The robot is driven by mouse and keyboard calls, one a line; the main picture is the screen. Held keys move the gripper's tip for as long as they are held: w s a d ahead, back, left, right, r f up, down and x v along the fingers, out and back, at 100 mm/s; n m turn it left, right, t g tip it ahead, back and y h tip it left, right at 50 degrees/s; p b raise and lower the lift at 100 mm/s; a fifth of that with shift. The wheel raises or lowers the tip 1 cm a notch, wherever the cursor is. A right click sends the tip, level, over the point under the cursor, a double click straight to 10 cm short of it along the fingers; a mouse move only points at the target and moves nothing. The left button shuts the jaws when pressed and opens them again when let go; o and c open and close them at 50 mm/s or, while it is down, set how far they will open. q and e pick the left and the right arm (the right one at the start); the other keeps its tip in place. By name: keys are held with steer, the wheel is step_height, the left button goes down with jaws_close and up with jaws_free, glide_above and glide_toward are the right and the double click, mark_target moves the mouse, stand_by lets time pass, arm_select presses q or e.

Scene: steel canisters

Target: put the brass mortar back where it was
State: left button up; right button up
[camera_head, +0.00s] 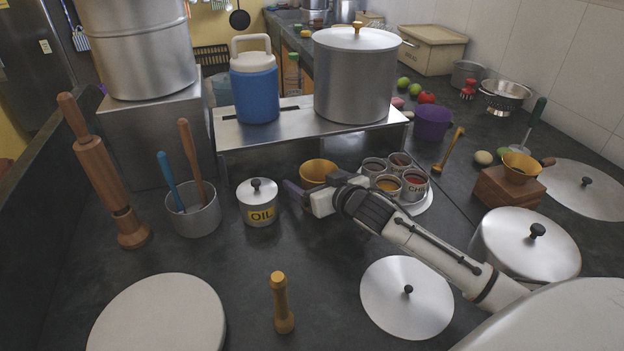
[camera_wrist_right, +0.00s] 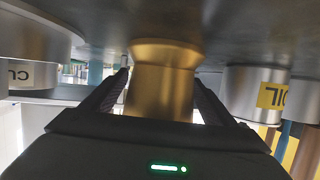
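The brass mortar (camera_head: 317,171) stands on the dark counter, in front of the steel shelf and between the OIL canister (camera_head: 258,201) and the spice tins (camera_head: 388,184). My right gripper (camera_head: 308,188) is at the mortar, with its fingers spread on either side. In the right wrist view the mortar (camera_wrist_right: 163,80) is between the two dark fingers, with narrow gaps beside it; its lower part there is hidden by the gripper body. My left gripper is not visible.
The steel shelf (camera_head: 300,136) carries a blue jug (camera_head: 255,88) and a large pot (camera_head: 356,77). A utensil pot (camera_head: 193,211) stands left. A flat lid (camera_head: 407,297) lies under my right arm. A lidded pot (camera_head: 525,245) and wooden block (camera_head: 508,189) are right. Counter around the pestle is clear.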

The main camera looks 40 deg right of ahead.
steer(key=shift+s+r, duration=0.15)
steer(key=shift+r, duration=0.05)
steer(key=p+v, duration=0.1)
steer(key=v, duration=1)
steer(key=shift+s+r, duration=0.2)
steer(key=shift+s, duration=0.15)
